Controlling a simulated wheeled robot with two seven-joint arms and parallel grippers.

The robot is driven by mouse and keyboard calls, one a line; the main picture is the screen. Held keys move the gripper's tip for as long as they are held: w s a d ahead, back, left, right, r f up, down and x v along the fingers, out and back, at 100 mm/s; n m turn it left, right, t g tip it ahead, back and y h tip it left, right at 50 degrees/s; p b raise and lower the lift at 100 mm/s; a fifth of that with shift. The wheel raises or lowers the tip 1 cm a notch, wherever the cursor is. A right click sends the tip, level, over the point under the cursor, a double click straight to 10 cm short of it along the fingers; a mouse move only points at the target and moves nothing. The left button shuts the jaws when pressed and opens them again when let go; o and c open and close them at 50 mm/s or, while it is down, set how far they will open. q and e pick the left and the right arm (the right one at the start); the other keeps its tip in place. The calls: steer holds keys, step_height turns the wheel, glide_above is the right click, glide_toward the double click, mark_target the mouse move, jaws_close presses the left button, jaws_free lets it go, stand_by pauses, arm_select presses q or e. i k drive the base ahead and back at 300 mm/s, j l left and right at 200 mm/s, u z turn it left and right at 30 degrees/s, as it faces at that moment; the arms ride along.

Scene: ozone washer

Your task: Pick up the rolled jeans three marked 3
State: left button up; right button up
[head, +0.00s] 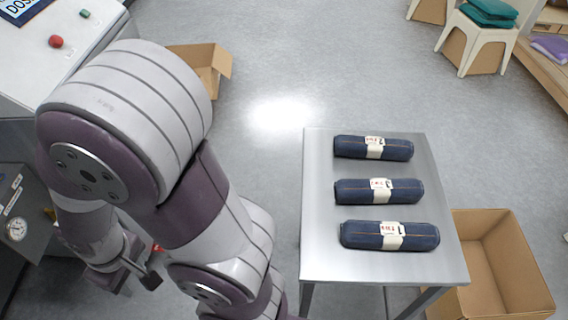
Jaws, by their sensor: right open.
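Three dark blue rolled jeans lie in a row on a small grey metal table (320,265), each with a pale paper band. The middle roll (350,191) has a red mark that looks like 3. The far roll (348,146) has a mark that looks like 2, and the near roll (360,235) one that looks like 1. My right gripper (140,284) is at the lower left, open and empty, well left of the table and apart from the rolls. My left gripper is not in view.
An open cardboard box (497,262) stands right of the table, and another (208,62) behind my arm. A white machine (35,65) with a red button (56,41) is at the upper left. A stool (480,40) holds green folded cloth (490,11). Floor behind the table is clear.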

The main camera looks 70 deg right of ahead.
mark_target(375, 190)
steer(key=z, duration=3.4)
